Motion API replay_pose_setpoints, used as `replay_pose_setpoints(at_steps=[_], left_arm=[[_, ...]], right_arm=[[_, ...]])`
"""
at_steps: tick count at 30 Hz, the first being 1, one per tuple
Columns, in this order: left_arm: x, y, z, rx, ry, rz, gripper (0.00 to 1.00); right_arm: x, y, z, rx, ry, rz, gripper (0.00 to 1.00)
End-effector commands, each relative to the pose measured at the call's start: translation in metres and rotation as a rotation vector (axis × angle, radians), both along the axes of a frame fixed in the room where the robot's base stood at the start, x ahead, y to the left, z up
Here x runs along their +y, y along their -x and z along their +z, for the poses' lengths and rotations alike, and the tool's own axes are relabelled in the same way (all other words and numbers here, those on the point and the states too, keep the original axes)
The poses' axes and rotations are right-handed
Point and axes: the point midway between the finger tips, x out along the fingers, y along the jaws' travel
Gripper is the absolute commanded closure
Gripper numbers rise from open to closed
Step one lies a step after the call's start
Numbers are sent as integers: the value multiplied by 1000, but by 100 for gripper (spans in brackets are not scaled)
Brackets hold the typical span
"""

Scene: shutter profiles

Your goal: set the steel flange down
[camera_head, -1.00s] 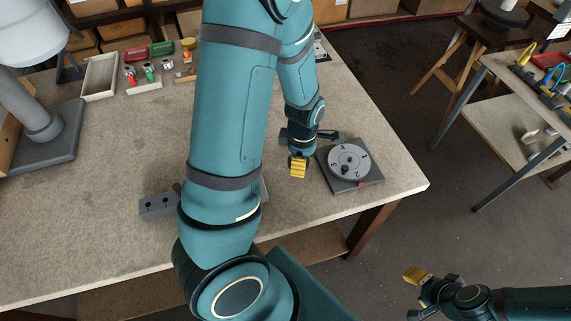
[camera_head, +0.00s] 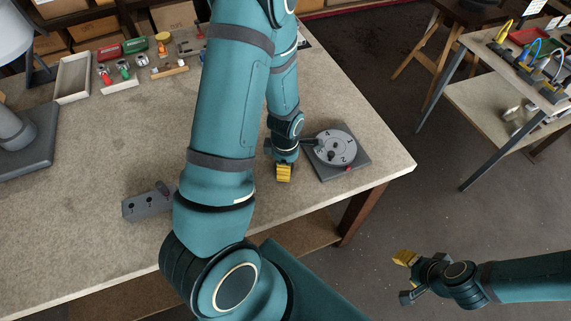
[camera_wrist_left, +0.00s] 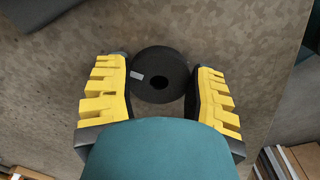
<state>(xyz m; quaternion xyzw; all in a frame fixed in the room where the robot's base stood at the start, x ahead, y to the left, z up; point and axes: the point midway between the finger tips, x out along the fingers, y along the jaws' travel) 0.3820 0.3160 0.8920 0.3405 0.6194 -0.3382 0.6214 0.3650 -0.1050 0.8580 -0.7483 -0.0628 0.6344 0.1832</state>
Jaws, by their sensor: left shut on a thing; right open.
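The steel flange (camera_wrist_left: 160,58) shows in the left wrist view as a dark, thick round ring with a small centre hole and a light label mark. It sits between the yellow fingers of my left gripper (camera_wrist_left: 160,90), which is shut on it. In the head view my left gripper (camera_head: 283,172) is over the bench near its front edge, left of the numbered dial; the flange cannot be made out there. I cannot tell how high it is above the bench. My right gripper (camera_head: 406,278) is open and empty, off the bench at lower right.
The numbered dial (camera_head: 342,141) stands on a grey plate near the bench corner. A grey block with holes (camera_head: 143,206) lies near the front edge, partly behind my left arm. A tray (camera_head: 73,80) and small parts are at the back left. Bare bench (camera_head: 110,135) lies left.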

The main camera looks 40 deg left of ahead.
Motion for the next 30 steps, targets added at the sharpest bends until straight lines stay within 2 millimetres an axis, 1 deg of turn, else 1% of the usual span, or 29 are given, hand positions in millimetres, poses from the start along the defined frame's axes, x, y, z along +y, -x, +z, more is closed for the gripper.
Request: replay_pose_setpoints(at_steps=[1,2,3,11,14,17,20,27,30], left_arm=[[0,0,-1,0,0,0,29],[0,0,-1,0,0,0,19],[0,0,-1,0,0,0,16],[0,0,0,0,0,0,16],[0,0,3,0,0,0,16],[0,-1,14,-5,-2,1,16],[0,-2,32,-7,-1,0,16],[0,-1,83,-5,-1,-2,16],[-1,0,100,-4,1,-1,16]], right_arm=[[0,0,-1,0,0,0,53],[0,0,-1,0,0,0,53],[0,0,-1,0,0,0,53],[0,0,-1,0,0,0,53],[0,0,2,0,0,0,53],[0,0,4,0,-1,0,53],[0,0,8,0,-1,0,53],[-1,1,21,-1,-4,1,53],[-1,1,26,-1,-5,1,53]])
